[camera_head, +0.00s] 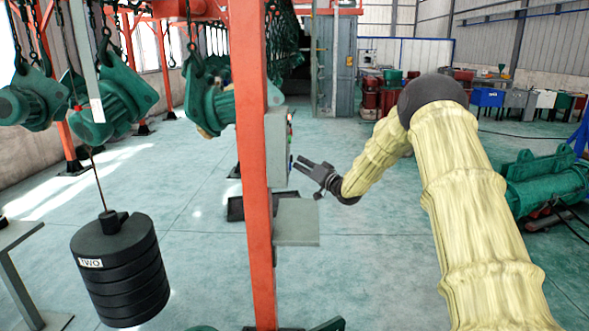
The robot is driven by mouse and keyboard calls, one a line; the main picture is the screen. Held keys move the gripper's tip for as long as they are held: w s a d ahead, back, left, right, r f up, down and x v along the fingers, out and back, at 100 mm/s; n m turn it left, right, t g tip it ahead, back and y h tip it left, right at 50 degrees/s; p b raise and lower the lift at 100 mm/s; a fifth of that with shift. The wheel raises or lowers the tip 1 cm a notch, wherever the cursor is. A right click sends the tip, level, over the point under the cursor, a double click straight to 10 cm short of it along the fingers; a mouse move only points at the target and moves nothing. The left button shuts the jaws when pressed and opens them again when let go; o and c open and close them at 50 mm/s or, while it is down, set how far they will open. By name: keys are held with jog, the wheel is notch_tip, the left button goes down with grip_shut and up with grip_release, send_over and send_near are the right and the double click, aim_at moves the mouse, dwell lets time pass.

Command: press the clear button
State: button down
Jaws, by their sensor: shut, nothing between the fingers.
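A grey control box (277,147) is fixed to the red upright post (254,150). Its button face points right and is seen almost edge-on. A small red spot and a blue spot show on that face, but I cannot tell which button is the clear button. My gripper (298,164) is shut and empty, with its dark fingertips pointing left at the lower part of the box's face. The fingertips are very close to the face; I cannot tell whether they touch it. My arm (460,190), in a yellow sleeve, reaches in from the lower right.
A grey shelf plate (297,222) sticks out from the post below my gripper. A black weight stack (120,270) hangs at the left, under green hoists (112,105). Green machinery (545,180) stands at the right. Open floor lies between.

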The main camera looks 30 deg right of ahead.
jog(key=shift+w+a, duration=0.15)
jog(key=shift+a, duration=0.2)
dwell(0.7)
jog(key=shift+d, duration=0.15)
jog(key=shift+s+d, duration=0.45)
jog(key=shift+d, duration=0.15)
jog(key=s+d, duration=0.1)
jog(key=d, duration=0.2)
jog(key=s+d+p, duration=0.1)
jog(key=shift+s+d, duration=0.15)
jog(key=shift+s, duration=0.15)
dwell(0.4)
jog(key=shift+f, duration=0.1)
dwell(0.5)
